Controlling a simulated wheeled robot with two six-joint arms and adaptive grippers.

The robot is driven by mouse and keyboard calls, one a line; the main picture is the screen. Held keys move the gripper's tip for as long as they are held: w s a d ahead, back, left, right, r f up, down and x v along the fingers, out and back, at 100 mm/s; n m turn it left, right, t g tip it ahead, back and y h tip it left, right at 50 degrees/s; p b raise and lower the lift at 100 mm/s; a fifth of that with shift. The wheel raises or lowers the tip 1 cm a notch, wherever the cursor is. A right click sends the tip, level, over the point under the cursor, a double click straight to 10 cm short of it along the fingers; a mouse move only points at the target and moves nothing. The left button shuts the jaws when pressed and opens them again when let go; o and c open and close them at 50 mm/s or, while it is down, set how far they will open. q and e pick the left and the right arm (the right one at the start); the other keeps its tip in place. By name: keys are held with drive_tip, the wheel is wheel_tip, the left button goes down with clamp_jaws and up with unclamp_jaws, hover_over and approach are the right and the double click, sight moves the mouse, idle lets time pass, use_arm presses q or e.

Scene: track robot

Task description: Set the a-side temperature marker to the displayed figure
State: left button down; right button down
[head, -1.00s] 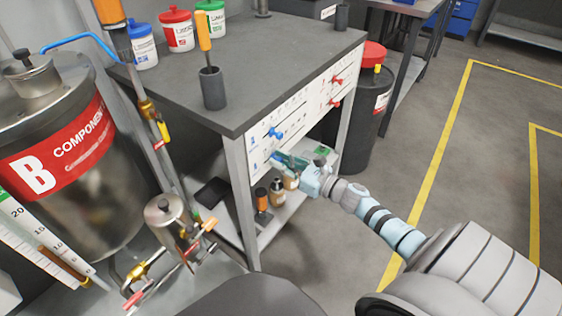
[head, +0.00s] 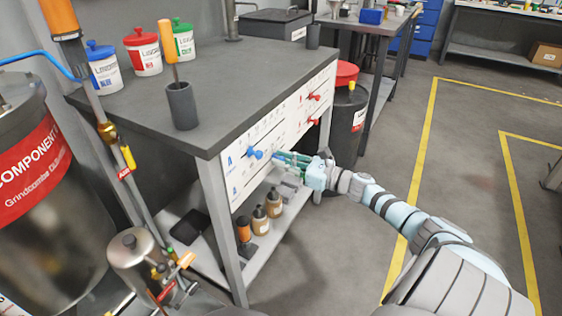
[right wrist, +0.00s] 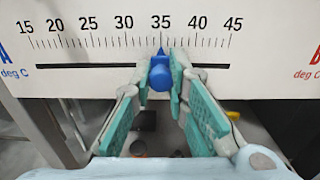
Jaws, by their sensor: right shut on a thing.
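A white panel (head: 262,172) with scales is on the bench's front. In the right wrist view a scale (right wrist: 130,42) runs from 15 to 45 deg C, above a dark slot (right wrist: 90,65). The blue marker (right wrist: 160,72) sits in this slot on the scale, its tip at about 35. My right gripper (right wrist: 161,82) is shut on it, with teal fingers on both sides. No displayed figure is readable. My left gripper is out of view.
Two red markers (head: 314,97) are at the panel's right end. Bottles (head: 266,208) stand on the shelf below. A black drum (head: 346,120) with a red lid is beyond the bench. The component tank (head: 45,225) stands at left.

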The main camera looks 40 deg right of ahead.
drive_tip(key=c, duration=1.5)
unclamp_jaws()
drive_tip(key=shift+w, duration=0.2)
drive_tip(key=shift+s, duration=0.1)
drive_tip(key=shift+s, duration=0.1)
drive_tip(key=shift+v, duration=5.9)
